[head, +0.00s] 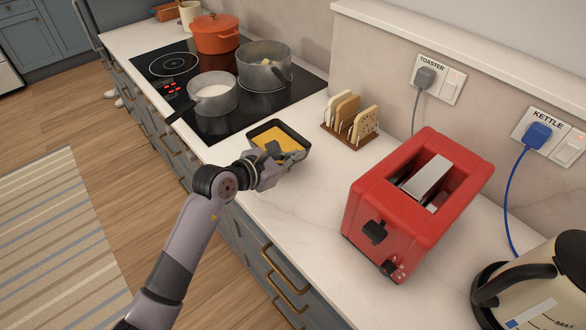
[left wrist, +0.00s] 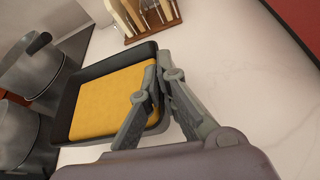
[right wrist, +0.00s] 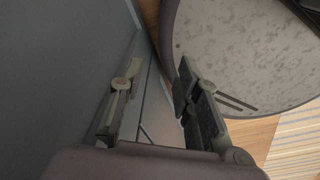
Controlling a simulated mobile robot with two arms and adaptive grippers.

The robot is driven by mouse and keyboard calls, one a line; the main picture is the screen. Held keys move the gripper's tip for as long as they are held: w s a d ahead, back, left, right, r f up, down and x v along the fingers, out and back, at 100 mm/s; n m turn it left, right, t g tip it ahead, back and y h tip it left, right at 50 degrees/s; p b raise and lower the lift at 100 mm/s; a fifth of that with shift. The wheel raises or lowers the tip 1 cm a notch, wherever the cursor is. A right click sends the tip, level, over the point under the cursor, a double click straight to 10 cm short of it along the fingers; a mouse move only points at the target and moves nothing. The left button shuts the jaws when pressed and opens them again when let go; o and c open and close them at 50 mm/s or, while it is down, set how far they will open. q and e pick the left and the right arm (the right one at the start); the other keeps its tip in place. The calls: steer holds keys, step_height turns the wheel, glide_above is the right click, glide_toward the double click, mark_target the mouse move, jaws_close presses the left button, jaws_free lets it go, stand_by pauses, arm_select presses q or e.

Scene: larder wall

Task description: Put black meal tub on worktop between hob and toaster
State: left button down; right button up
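The black meal tub (head: 251,137) with a flat yellow filling is over the worktop (head: 262,205), between the hob (head: 215,125) and the red toaster (head: 415,205), close to the hob's edge. It looks level; I cannot tell whether its base touches the worktop. My left gripper (head: 275,163) is at the tub's near side. In the left wrist view, its fingers (left wrist: 160,75) close on the rim of the tub (left wrist: 85,75), one inside and one outside. My right gripper (right wrist: 155,88) is open and empty, and is out of the head view.
A toast rack (head: 345,133) stands behind the tub by the wall. Two grey pots (head: 213,98) and an orange pot (head: 216,38) are on the hob. A kettle (head: 545,285) is at the right. Bare worktop lies between tub and toaster.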

arm_select(q)
steer(key=shift+f, duration=2.45)
steer(key=c, duration=1.8)
jaws_free()
steer(key=shift+f, duration=0.1)
steer(key=b+v, duration=0.1)
steer(key=v, duration=0.9)
steer(key=shift+s+a, duration=0.15)
steer(key=shift+s, duration=0.1)
steer(key=shift+s+a+r, duration=0.4)
steer(key=shift+s+r, duration=0.1)
